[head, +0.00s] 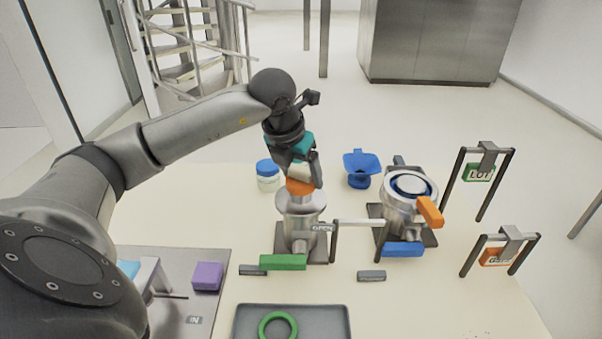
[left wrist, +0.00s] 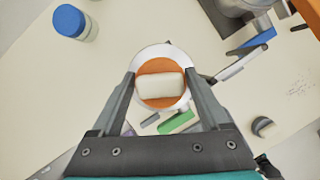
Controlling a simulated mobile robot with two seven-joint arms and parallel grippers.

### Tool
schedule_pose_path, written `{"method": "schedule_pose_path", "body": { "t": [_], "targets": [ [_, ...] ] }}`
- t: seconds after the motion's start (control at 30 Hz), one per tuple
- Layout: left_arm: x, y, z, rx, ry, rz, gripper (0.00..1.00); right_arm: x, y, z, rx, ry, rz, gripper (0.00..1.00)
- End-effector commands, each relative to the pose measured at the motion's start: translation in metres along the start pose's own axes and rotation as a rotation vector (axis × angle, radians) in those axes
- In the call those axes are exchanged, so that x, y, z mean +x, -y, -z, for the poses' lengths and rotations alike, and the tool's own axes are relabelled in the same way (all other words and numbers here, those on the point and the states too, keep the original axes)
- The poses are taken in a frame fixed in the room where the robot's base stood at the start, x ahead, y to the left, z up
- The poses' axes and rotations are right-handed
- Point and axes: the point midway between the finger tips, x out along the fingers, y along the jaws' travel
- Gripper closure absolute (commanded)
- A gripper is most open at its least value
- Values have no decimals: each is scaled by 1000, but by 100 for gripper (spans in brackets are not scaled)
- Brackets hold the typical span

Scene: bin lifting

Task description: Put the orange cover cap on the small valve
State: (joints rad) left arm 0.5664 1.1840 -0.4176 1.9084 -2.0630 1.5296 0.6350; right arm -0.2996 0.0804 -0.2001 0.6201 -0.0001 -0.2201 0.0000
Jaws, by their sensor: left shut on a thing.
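My left gripper (head: 301,172) points down and is shut on the white grip of the orange cover cap (head: 300,187). In the left wrist view the gripper's fingers (left wrist: 160,88) hold the white grip, with the orange disc (left wrist: 160,101) below it. The cap is over the round metal top of the valve (head: 301,204) with the green handle. In the wrist view the pale rim shows around the orange disc. I cannot tell whether cap and valve touch. My right gripper is not in view.
A valve (head: 408,190) with a blue ring and orange lever stands to the right. A blue-lidded jar (head: 268,175) and blue funnel (head: 360,169) stand behind. Hanging LOT (head: 479,172) and orange (head: 496,256) tags are at the right. A grey tray (head: 245,312) holds a green ring (head: 264,331).

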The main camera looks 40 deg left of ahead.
Motion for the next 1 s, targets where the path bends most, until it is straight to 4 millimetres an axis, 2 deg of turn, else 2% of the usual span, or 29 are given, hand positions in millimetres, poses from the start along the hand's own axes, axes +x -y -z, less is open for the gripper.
{"method": "schedule_pose_path", "body": {
  "t": [1.0],
  "targets": [
    [4,0,2,0,1,0,65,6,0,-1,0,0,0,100]
  ]
}}
